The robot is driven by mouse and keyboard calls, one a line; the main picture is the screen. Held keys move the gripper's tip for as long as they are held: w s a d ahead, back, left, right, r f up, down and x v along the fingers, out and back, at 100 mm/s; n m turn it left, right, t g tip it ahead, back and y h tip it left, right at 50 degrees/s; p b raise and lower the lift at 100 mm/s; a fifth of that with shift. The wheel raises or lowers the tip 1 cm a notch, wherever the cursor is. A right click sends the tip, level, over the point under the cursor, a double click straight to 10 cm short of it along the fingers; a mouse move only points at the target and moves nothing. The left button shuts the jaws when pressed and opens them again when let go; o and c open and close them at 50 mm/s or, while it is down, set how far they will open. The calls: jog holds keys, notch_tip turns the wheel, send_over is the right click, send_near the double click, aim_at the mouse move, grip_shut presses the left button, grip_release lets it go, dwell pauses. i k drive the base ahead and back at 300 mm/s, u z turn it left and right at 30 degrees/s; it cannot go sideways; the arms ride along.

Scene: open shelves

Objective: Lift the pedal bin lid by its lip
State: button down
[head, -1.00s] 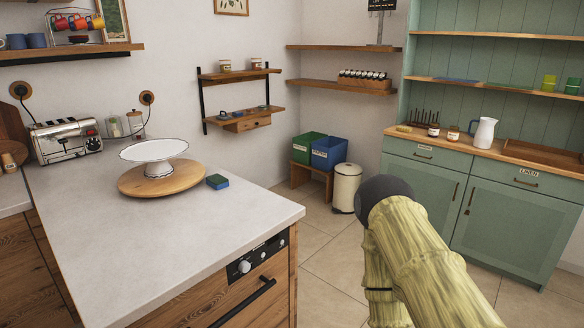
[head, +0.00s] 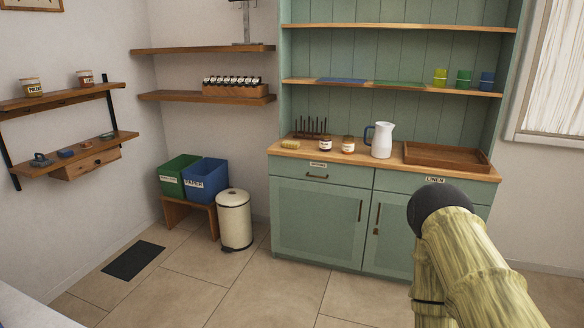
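The pedal bin (head: 235,222) is a cream, upright cylinder on the tiled floor, left of the green dresser. Its domed lid (head: 233,197) looks shut. The lip is too small to make out. My arm, with yellowish-green wood-like links and a dark rounded joint, shows at the lower right in front of the dresser. It is well apart from the bin. My gripper is not in the picture.
A green crate (head: 175,176) and a blue paper crate (head: 207,183) sit on a low wooden bench (head: 178,212) beside the bin. The green dresser (head: 318,223) stands right of it. A dark mat (head: 134,260) lies at left. The tiled floor (head: 250,290) before the bin is clear.

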aim_at(230, 198)
jog(key=u, duration=0.05)
jog(key=i, duration=1.65)
jog(key=u, duration=0.9)
jog(key=i, duration=1.65)
jog(key=u, duration=0.8)
